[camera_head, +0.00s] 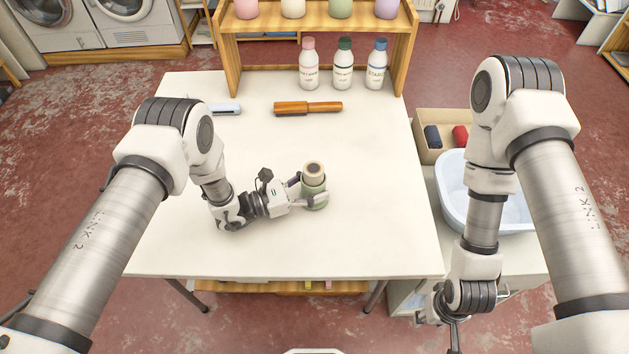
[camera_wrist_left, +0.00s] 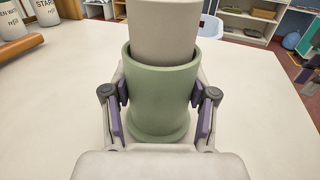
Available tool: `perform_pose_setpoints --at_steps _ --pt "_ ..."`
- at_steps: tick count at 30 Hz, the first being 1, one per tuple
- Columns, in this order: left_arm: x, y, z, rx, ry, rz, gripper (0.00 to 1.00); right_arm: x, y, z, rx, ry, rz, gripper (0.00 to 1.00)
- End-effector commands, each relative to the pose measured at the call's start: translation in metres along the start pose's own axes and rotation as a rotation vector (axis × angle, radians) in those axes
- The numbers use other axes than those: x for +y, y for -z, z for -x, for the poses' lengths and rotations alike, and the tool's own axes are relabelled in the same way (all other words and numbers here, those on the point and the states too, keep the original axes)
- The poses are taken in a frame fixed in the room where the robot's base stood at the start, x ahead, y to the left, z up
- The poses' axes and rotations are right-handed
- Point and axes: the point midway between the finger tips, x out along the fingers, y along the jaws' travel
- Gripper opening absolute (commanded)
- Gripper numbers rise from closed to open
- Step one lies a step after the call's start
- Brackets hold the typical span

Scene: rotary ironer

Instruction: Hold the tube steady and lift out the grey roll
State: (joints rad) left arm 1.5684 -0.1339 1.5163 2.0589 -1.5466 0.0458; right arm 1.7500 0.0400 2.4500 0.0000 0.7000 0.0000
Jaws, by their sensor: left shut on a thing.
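The green tube (camera_head: 314,190) stands upright on the white table, right of its middle. The grey roll (camera_head: 314,169) sits inside it with its upper end sticking out of the top; its lower part is hidden in the tube. My left gripper (camera_head: 312,197) is shut on the tube from the left, low on its wall. In the left wrist view the tube (camera_wrist_left: 160,95) is between the two finger pads, and the roll (camera_wrist_left: 167,30) rises above its rim. My right gripper (camera_head: 453,335) hangs low beyond the table's front right corner, away from the tube; its fingers are too unclear to read.
Several bottles (camera_head: 343,64) stand at the back by a wooden shelf (camera_head: 315,24). A tan box (camera_head: 430,153) and a white basin (camera_head: 452,193) are on the right.

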Motion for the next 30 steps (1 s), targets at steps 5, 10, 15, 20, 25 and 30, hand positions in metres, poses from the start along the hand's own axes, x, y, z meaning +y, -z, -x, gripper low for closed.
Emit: perform_pose_setpoints --at_steps 5,10,15,20,25,30 --pt "0.0001 0.0007 0.0001 0.000 0.000 0.000 0.24 0.0000 0.0000 0.0001 0.000 0.000 0.000 0.40" --pt "0.0001 0.0009 0.0001 0.000 0.000 0.000 0.24 0.0000 0.0000 0.0000 0.000 0.000 0.000 0.40" --pt "0.0000 0.0031 0.0001 0.000 0.000 0.000 0.24 0.0000 0.0000 0.0000 0.000 0.000 0.000 0.40" --pt "0.0000 0.0042 0.0001 0.000 0.000 0.000 0.72 0.0000 0.0000 0.0000 0.000 0.000 0.000 0.40" --pt "0.0000 0.0042 0.0001 0.000 0.000 0.000 0.72 0.0000 0.0000 0.0000 0.000 0.000 0.000 0.40" --pt "0.0000 0.0041 0.0000 0.000 0.000 0.000 0.72 0.0000 0.0000 0.0000 0.000 0.000 0.000 0.40"
